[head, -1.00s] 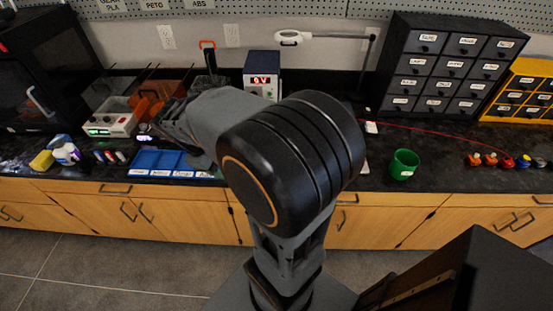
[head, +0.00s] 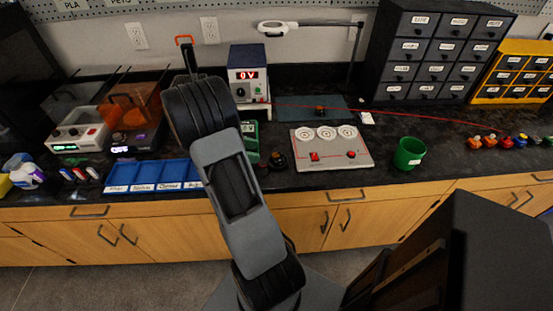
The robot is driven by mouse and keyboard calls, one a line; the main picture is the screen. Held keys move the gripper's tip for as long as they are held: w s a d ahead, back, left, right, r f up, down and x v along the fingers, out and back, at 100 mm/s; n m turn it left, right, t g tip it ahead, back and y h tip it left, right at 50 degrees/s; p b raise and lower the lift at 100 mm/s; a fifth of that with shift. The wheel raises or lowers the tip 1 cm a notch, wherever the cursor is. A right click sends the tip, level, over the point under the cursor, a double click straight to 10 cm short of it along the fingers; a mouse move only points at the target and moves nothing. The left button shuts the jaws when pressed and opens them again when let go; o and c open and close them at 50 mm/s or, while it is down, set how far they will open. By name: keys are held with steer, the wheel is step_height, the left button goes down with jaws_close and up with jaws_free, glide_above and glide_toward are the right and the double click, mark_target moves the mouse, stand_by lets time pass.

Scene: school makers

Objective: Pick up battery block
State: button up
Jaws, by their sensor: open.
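I cannot make out for sure which thing is the battery block. A small dark item with an orange part (head: 320,110) lies on a grey-blue mat (head: 346,103) at the back of the bench. A grey board (head: 331,160) with three white round parts and red parts lies in front of it. A dark round item with a bit of orange (head: 277,160) sits left of the board. My arm rises through the middle of the head view; my gripper is not visible, hidden behind the arm or out of frame.
A power supply (head: 248,74) reading 0 V, a green meter (head: 250,146), a blue tray (head: 133,178) and a green cup (head: 408,153) stand on the black bench. Drawer cabinets (head: 436,50) fill the back right. A thin red wire crosses the bench's right half.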

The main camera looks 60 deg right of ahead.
mark_target(275, 156)
steer(key=shift+x, duration=3.6)
steer(key=c, duration=0.6)
steer(key=shift+c, duration=0.2)
steer(key=shift+r, duration=0.1)
